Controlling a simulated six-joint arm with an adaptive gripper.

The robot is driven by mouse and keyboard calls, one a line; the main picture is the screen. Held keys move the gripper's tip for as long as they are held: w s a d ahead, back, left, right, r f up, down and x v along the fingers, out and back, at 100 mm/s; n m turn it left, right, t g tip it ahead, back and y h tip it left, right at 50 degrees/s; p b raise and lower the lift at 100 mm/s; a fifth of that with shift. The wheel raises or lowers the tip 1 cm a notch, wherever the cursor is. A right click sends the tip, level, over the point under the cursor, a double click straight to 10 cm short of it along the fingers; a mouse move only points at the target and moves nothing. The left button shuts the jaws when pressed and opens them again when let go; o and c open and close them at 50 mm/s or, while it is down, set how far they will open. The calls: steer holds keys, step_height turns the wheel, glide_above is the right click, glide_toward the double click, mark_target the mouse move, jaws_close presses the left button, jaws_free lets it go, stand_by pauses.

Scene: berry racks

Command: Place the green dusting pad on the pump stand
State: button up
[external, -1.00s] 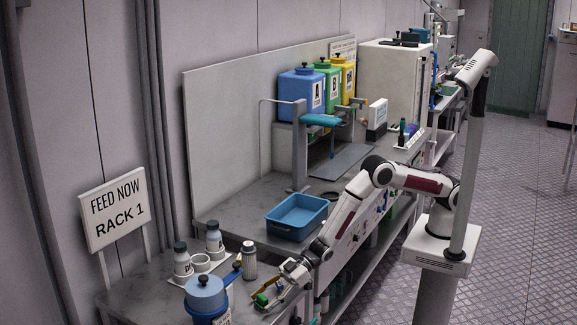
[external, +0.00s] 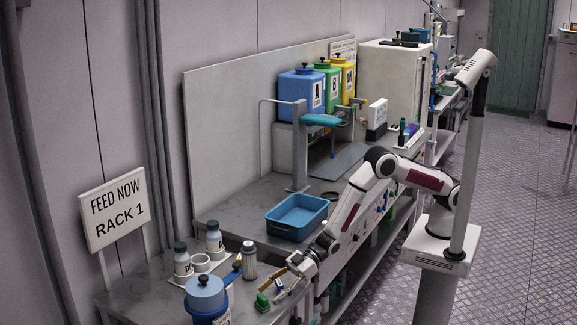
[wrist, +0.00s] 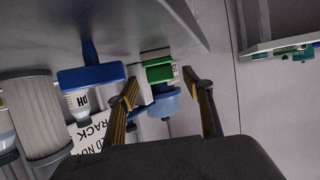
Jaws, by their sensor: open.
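The green dusting pad (external: 262,301) lies on the near end of the bench, beside the blue lidded pot. In the wrist view the green pad (wrist: 159,73) shows between and beyond my finger tips, with a pale label at its side. My gripper (external: 271,296) is open at the bench's near right edge, its fingers pointing towards the pad; it also shows in the wrist view (wrist: 161,80). Whether the fingers touch the pad cannot be told. A stand with a blue top (external: 319,120) rises further along the bench; I cannot tell if it is the pump stand.
The blue lidded pot (external: 205,292) stands close left of the pad. White bottles, a grey-white jar (external: 249,258) and a blue-handled tool (external: 232,274) are behind. A blue tray (external: 297,217) sits further along.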

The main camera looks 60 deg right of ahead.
steer(key=shift+v, duration=4.35)
steer(key=shift+w+r, duration=0.1)
